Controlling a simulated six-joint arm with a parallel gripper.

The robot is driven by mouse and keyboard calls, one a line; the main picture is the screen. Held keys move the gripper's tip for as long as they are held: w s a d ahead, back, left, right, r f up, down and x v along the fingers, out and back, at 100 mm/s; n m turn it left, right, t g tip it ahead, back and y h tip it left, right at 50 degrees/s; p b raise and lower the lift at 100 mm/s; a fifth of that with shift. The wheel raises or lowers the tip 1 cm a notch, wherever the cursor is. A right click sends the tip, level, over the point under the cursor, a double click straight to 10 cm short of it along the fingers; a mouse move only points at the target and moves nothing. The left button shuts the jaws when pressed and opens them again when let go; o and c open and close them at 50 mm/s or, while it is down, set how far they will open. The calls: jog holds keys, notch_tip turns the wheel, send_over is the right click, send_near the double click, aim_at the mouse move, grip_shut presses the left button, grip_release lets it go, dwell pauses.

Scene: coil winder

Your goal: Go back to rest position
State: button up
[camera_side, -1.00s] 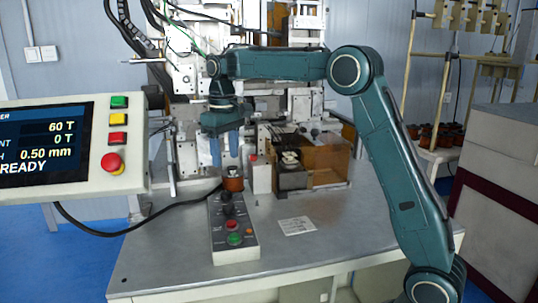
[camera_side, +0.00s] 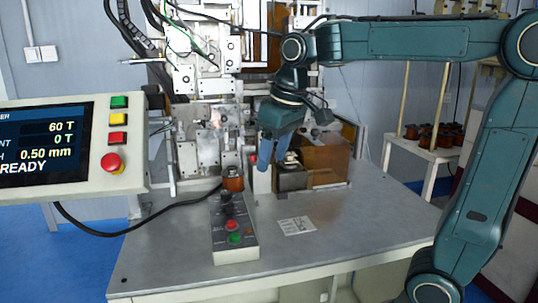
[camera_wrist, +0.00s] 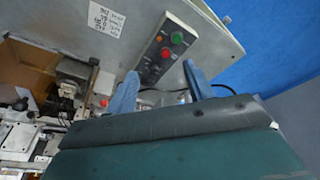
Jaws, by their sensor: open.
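My gripper (camera_side: 272,152) is in the side view, its blue fingers pointing down above the table, in front of the winder. In the wrist view the two blue fingers (camera_wrist: 160,90) stand well apart with nothing held between them. A copper-coloured coil (camera_side: 232,180) sits at the back end of the control box, to the left of my gripper and apart from it. I cannot make the coil out clearly in the wrist view.
The control box (camera_side: 234,240) with knobs and buttons stands on the grey table (camera_side: 340,250) beside a white label (camera_side: 297,226). The winder (camera_side: 205,110) and an amber guard (camera_side: 328,158) stand behind. A display panel (camera_side: 70,150) reading READY is at left. The table's front right is clear.

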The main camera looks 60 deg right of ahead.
jog(key=s+a+f+t, duration=0.1)
jog(key=s+f, duration=0.2)
jog(key=s, duration=0.4)
jog(key=s+a+f+t, duration=0.1)
jog(key=s+f, duration=0.3)
jog(key=s, duration=0.3)
jog(key=shift+s+t, duration=0.3)
jog(key=shift+s, duration=0.1)
